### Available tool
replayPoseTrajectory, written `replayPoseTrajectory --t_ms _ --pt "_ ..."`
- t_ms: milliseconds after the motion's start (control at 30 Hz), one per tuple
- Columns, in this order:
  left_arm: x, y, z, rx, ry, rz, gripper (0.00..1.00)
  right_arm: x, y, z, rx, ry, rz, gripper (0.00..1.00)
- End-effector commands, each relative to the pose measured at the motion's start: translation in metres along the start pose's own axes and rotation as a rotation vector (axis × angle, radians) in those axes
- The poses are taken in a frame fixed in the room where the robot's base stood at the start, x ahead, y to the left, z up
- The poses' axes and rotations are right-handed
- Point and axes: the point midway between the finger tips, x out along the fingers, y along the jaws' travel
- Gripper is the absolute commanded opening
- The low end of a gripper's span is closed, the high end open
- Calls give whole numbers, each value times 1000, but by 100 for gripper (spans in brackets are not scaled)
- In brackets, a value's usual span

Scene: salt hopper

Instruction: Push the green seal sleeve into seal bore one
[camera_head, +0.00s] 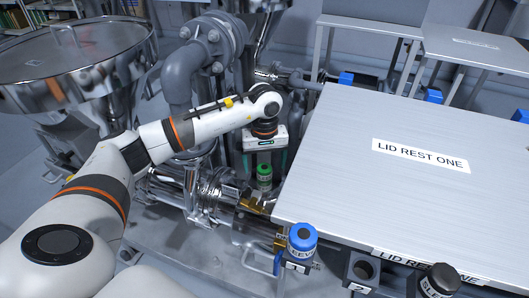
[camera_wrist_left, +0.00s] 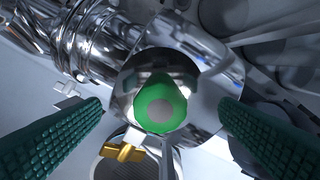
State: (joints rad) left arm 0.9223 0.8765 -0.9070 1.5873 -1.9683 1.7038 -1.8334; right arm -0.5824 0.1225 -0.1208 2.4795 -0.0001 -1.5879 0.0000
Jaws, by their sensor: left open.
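The green seal sleeve (camera_head: 264,180) stands upright on the shiny metal pipework below my left gripper (camera_head: 264,160). In the left wrist view its green top (camera_wrist_left: 158,106) with a grey centre lies between the two fingers, with gaps on both sides. My left gripper (camera_wrist_left: 161,103) is open, its green ridged pads apart and not touching the sleeve. The sleeve's lower end and the bore's mouth are hidden, so I cannot tell how deep it sits. A round polished metal body (camera_wrist_left: 205,100) surrounds it in the wrist view. My right gripper is not in view.
A wide metal table marked LID REST ONE (camera_head: 350,120) stands close on the right. A blue-capped sleeve (camera_head: 301,238) and a black-capped sleeve (camera_head: 440,279) stand at its front edge, with an empty holder (camera_head: 362,270) between. A brass fitting (camera_wrist_left: 122,152) lies beside the sleeve.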

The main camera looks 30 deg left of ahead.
Motion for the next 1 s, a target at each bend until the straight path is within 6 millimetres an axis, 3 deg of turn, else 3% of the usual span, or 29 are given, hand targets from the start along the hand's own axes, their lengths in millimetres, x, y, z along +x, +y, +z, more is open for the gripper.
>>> replayPoseTrajectory --t_ms 433,1000 --pt "-25 0 0 0 -1 0 84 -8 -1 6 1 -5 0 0" --pt "-35 0 1 0 -2 -2 84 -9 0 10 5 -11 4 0"
